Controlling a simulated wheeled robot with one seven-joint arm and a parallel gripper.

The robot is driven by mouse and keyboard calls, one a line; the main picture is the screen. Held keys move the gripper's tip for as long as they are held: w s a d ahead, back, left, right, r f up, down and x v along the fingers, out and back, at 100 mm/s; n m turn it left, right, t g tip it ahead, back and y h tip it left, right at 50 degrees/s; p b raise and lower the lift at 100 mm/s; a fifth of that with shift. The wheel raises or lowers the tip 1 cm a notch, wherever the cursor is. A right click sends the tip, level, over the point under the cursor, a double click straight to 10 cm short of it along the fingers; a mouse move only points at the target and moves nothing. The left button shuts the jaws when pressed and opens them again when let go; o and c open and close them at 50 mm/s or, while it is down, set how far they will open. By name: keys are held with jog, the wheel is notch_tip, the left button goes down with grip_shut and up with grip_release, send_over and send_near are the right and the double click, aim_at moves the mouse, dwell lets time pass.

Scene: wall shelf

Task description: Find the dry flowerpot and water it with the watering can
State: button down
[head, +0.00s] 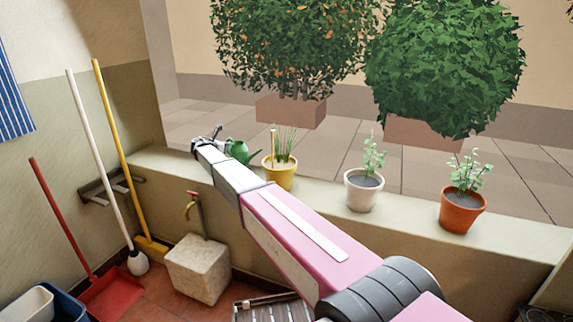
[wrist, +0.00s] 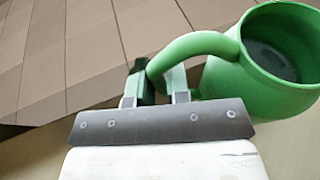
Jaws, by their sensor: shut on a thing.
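My gripper (head: 213,137) is at the far end of my outstretched arm, by the left end of the ledge. It is shut on the handle of the green watering can (head: 240,151). In the wrist view the fingers of my gripper (wrist: 157,84) close around the handle, and the can (wrist: 262,92) shows its open top, dark inside. A yellow pot (head: 279,178) just right of the can has pale, sandy soil and thin green shoots. A white pot (head: 361,194) and a terracotta pot (head: 462,215) hold leafy plants in dark soil. The spout is not clear.
The pots stand on a pale ledge (head: 415,215) before a paved yard with large potted shrubs. Below are a stone block with a tap (head: 198,268), brooms (head: 115,155), a red dustpan (head: 112,292) and a slatted item (head: 275,308). The ledge is clear between the pots.

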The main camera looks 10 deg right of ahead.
jog(key=shift+r, duration=0.1)
jog(key=shift+s+d+r+m+t+y, duration=0.15)
jog(key=shift+s+d+r+m, duration=0.2)
jog(key=shift+r, duration=0.8)
jog(key=shift+s+d+r+m+t+y, duration=0.1)
jog(key=shift+s+d+r+m, duration=0.25)
jog(key=shift+r, duration=0.75)
jog(key=shift+s+d+r+m+t+y, duration=0.15)
jog(key=shift+s+r+m, duration=0.25)
jog(key=shift+r, duration=0.75)
jog(key=shift+m+t, duration=0.4)
jog(key=shift+m, duration=0.4)
jog(key=shift+s+d+r, duration=0.25)
jog(key=shift+r, duration=0.4)
jog(key=shift+s+d+r, duration=0.25)
jog(key=shift+r, duration=0.35)
jog(key=shift+s+d+r, duration=0.25)
jog(key=shift+r, duration=0.6)
jog(key=shift+m, duration=0.3)
jog(key=shift+s+d+r, duration=0.1)
jog(key=shift+s+r, duration=0.05)
jog(key=shift+r, duration=0.1)
jog(key=shift+s+d+r, duration=0.2)
jog(key=shift+r, duration=0.15)
jog(key=shift+s+d+r+m, duration=0.15)
jog(key=shift+r+m, duration=0.1)
jog(key=shift+m, duration=0.05)
